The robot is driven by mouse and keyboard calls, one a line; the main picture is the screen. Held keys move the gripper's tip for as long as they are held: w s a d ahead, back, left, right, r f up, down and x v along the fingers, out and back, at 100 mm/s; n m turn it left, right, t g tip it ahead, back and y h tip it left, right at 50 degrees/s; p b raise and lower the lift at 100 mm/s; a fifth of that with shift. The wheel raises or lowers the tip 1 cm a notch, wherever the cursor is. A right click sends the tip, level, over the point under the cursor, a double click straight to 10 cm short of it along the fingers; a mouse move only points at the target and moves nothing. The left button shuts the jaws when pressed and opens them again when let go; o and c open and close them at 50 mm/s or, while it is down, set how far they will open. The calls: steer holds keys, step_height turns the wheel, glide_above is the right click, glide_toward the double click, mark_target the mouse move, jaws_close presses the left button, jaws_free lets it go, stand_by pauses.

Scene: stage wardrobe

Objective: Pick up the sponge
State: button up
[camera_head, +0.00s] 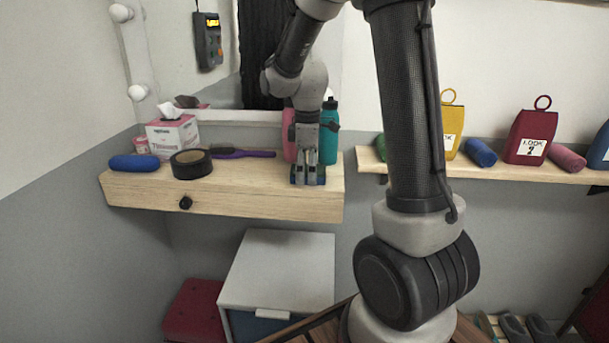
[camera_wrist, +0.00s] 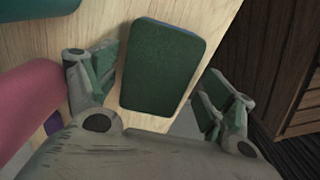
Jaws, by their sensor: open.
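The sponge (camera_wrist: 162,66) is a dark green rounded block with a bluish edge, lying flat on the wooden shelf in the wrist view. My gripper (camera_wrist: 158,92) is open, with one finger on each side of the sponge. The left finger looks close to the sponge's left side, and the right finger stands a little apart from it, past the shelf's edge. In the head view my gripper (camera_head: 308,182) points down at the shelf's right front. There the sponge is mostly hidden by the fingers.
A pink bottle (camera_wrist: 35,100) and a teal bottle (camera_head: 329,135) stand close behind my gripper. On the shelf (camera_head: 240,200) are a purple brush (camera_head: 245,153), a black tape roll (camera_head: 191,163), a blue roll (camera_head: 134,163) and a tissue box (camera_head: 172,136). A white cabinet (camera_head: 280,265) stands below.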

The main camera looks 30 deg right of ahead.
steer(key=shift+s, duration=0.1)
steer(key=shift+w+d, duration=0.15)
steer(key=shift+w, duration=0.05)
steer(key=c, duration=0.8)
steer(key=shift+o, duration=0.2)
step_height(320, 180, up, 10)
steer(key=shift+c, duration=0.6)
